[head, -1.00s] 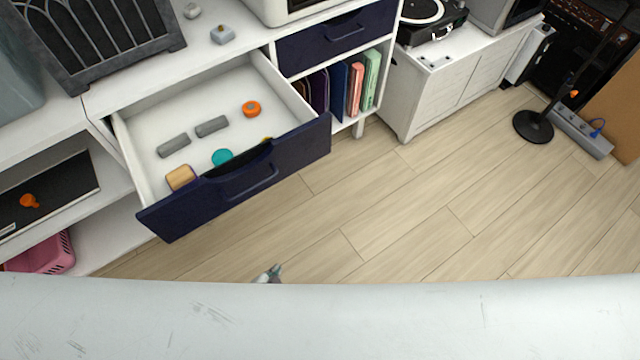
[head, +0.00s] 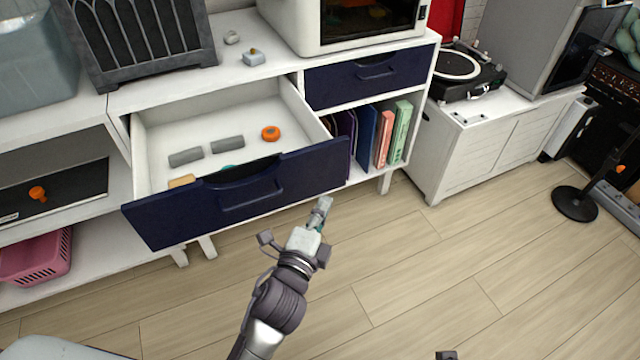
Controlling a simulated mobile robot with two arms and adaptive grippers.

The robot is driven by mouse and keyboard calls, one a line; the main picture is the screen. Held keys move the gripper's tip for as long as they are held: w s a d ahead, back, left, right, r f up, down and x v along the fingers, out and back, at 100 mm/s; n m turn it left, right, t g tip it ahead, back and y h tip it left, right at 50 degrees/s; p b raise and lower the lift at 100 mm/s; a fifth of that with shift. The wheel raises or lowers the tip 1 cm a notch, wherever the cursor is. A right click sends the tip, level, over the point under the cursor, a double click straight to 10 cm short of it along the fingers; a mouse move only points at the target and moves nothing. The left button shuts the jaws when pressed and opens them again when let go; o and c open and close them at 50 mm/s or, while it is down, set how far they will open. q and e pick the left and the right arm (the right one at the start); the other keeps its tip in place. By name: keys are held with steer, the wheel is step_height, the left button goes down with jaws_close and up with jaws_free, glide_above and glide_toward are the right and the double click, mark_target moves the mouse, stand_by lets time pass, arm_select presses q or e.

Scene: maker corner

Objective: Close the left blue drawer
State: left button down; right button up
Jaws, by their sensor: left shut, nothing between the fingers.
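The left blue drawer (head: 185,215) stands pulled out of the white cabinet, with its dark blue front and recessed handle facing me. Inside it lie two grey cylinders, an orange ring (head: 270,133), and a tan block and a teal piece partly hidden behind the front. My left gripper (head: 322,208) is shut and empty, in front of and just below the right part of the drawer front; I see no clear contact. A small dark part at the bottom edge (head: 446,355) looks like a bit of my right gripper; its fingers are not shown.
A second blue drawer (head: 370,78) to the right is shut, above a shelf of upright books (head: 385,135). A pink basket (head: 38,258) sits on the lower left shelf. The wooden floor (head: 420,260) in front is clear. A black stand base (head: 575,204) is at the right.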

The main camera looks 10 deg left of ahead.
mark_target(325, 172)
arm_select(q)
steer(key=w, duration=0.2)
steer(key=w+a, duration=0.1)
steer(key=w, duration=0.2)
steer(key=shift+w, duration=0.2)
steer(key=shift+w+a, duration=0.35)
steer(key=shift+w, duration=0.1)
arm_select(e)
steer(key=shift+r, duration=0.5)
